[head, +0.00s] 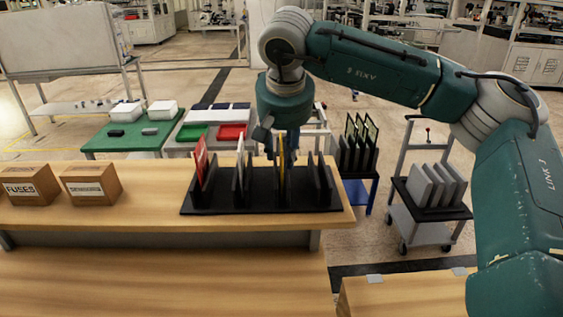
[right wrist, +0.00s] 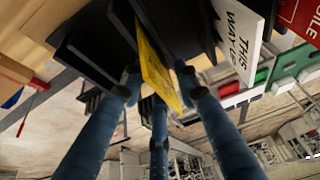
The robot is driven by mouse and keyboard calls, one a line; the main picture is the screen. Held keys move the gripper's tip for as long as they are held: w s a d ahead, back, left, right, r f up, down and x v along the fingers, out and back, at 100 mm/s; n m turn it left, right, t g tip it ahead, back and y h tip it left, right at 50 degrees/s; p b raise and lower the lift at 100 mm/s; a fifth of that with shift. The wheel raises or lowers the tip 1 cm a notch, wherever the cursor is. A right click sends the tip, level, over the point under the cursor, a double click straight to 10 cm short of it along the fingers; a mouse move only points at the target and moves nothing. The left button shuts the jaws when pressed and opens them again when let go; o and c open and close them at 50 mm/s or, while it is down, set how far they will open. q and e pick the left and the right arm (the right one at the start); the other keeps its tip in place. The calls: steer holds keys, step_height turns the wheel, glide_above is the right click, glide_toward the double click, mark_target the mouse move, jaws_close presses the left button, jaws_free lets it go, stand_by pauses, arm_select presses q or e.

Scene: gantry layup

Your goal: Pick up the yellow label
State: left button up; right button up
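The yellow label (right wrist: 154,62) is a thin upright plate in a slot of the black rack (head: 208,209). In the head view only a narrow yellow strip of the label (head: 282,180) shows below my right gripper (head: 285,153). In the right wrist view the blue fingers of my right gripper (right wrist: 158,80) are spread, and the near end of the label lies between their tips. The fingers look apart from the label, not closed on it. My left gripper is not in view.
In the same rack stand a red label (head: 201,160) and a white label (head: 240,155), left of the yellow one. Two cardboard boxes (head: 92,184) are at the left of the wooden bench (head: 140,225). Beyond it are a green table (head: 125,138) and a cart of grey plates (head: 437,187).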

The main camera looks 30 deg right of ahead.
jaws_close()
step_height(320, 180, up, 9)
steer(key=shift+a+f+b, duration=0.1)
steer(key=shift+b, duration=0.8)
step_height(320, 180, up, 11)
steer(key=shift+p, duration=0.45)
